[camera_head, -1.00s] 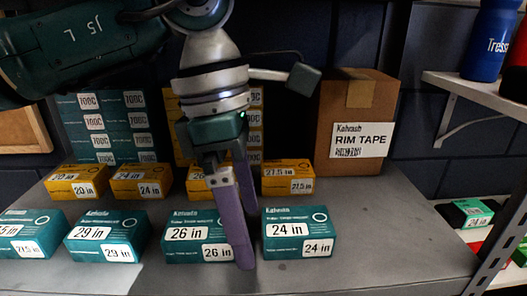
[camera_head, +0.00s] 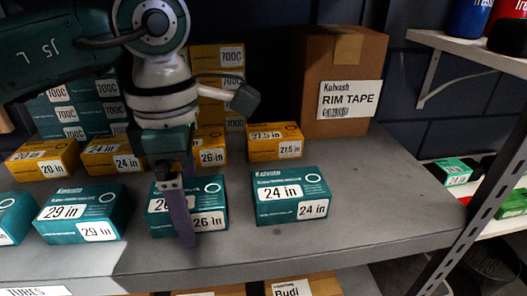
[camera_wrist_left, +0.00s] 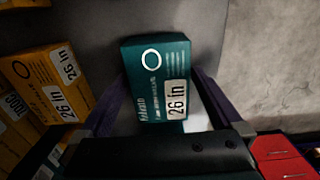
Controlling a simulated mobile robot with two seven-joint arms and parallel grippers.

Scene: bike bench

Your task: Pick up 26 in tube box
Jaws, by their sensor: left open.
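The teal 26 in tube box (camera_head: 210,214) sits on the grey shelf, in the front row between the 29 in box (camera_head: 84,212) and the teal 24 in box (camera_head: 290,196). My left gripper (camera_head: 182,240) points down over it, and a purple finger hides part of its front and label. In the left wrist view the 26 in box (camera_wrist_left: 157,82) lies between the two spread purple fingers (camera_wrist_left: 160,105). The left gripper is open. I cannot tell whether the fingers touch the box. My right gripper is not in view.
A yellow 26 in box (camera_head: 211,150) stands behind, in a row with other yellow boxes such as the 27.5 in box (camera_head: 274,142). A brown rim tape carton (camera_head: 341,85) is at the back. The grey shelf (camera_head: 390,215) is clear to the right.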

